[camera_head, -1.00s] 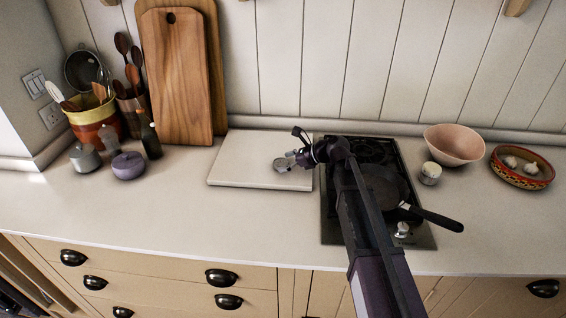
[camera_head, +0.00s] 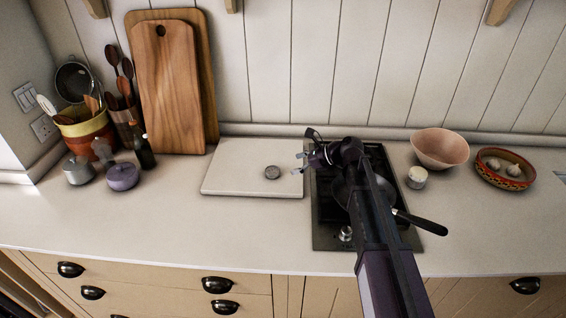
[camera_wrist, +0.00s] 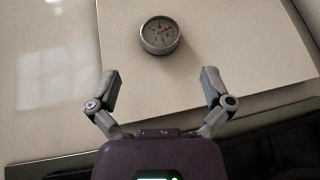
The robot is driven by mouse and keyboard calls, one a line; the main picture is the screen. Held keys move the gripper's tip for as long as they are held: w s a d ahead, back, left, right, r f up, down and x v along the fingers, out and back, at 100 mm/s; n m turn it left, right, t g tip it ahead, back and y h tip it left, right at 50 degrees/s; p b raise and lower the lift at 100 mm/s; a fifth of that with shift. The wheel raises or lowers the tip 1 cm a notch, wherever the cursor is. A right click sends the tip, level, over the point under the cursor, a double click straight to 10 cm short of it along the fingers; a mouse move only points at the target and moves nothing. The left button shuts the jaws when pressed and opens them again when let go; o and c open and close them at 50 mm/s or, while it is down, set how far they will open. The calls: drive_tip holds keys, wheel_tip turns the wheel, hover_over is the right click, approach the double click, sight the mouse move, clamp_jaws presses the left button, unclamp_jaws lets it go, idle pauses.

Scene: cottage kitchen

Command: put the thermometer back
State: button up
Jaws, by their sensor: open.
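The thermometer (camera_head: 272,172) is a small round dial with a dark metal rim. It lies face up on the white board (camera_head: 228,178), towards the board's right side. My gripper (camera_head: 303,155) is at the board's right edge, beside the hob, apart from the thermometer. In the wrist view my gripper (camera_wrist: 160,75) has its two fingers spread wide, with only bare board between them.
The hob (camera_head: 325,228) with a black frying pan (camera_head: 347,190) lies under my arm. A pink bowl (camera_head: 440,149), a small white jar (camera_head: 417,177) and a patterned bowl (camera_head: 505,168) stand right. Pots and utensil holders stand left. The front counter is clear.

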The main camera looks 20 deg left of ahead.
drive_tip(key=shift+p+v, duration=0.75)
drive_tip(key=shift+v, duration=1.35)
drive_tip(key=shift+r, duration=0.1)
